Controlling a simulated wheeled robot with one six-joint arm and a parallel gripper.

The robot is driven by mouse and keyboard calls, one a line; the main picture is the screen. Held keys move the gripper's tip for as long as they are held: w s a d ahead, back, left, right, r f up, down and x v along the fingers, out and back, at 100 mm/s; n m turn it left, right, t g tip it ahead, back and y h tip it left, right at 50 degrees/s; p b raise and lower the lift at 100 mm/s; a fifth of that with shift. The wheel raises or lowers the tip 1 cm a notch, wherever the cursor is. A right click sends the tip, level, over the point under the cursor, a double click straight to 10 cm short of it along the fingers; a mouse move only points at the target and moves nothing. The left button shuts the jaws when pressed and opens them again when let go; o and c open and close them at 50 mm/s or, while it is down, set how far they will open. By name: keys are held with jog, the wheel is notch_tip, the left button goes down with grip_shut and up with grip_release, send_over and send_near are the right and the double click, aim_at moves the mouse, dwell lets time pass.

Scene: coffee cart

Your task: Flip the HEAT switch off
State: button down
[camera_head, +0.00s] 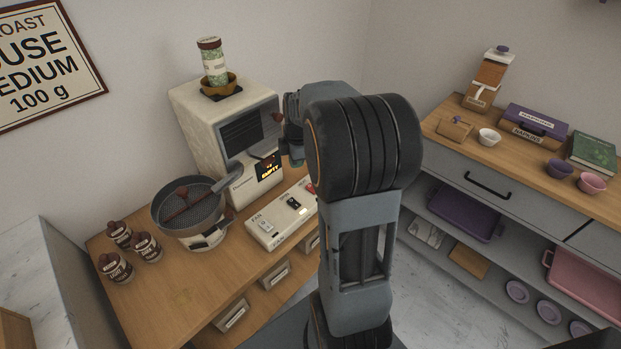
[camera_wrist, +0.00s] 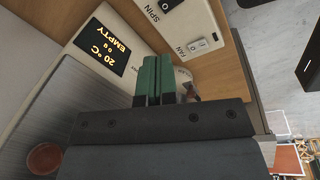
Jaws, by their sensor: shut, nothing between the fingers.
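The white switch panel (camera_head: 270,238) lies on the wooden counter in front of the white roaster (camera_head: 190,125). Its FAN switch (camera_head: 264,227) and SPIN switch (camera_head: 293,203) show in the head view. The panel's right end, with a red spot (camera_head: 311,188), is partly hidden by my arm, and I cannot read a HEAT label or the switch's position. The wrist view shows SPIN and FAN labels and a switch (camera_wrist: 202,42), but no HEAT label. My gripper (camera_wrist: 155,62) has its green fingers shut and empty near the roaster front. In the head view it is mostly behind my arm.
The roaster display (camera_wrist: 104,47) reads 20 °C, 0 g, EMPTY. A round dark pan (camera_head: 190,213) and several small dark bottles (camera_head: 147,247) stand left. A jar (camera_head: 213,62) sits atop the roaster. A shelf unit (camera_head: 470,160) stands right.

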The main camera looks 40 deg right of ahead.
aim_at(310, 186)
jog(key=w+d+f+n, duration=0.2)
jog(key=d+n, duration=0.3)
jog(key=d, duration=0.3)
jog(key=shift+f+p, duration=0.45)
jog(key=shift+f, duration=0.05)
jog(key=f, duration=0.4)
jog(key=w+f+p, duration=0.1)
jog(key=f, duration=0.9)
jog(key=shift+w+a, duration=0.2)
jog(key=shift+w, duration=0.15)
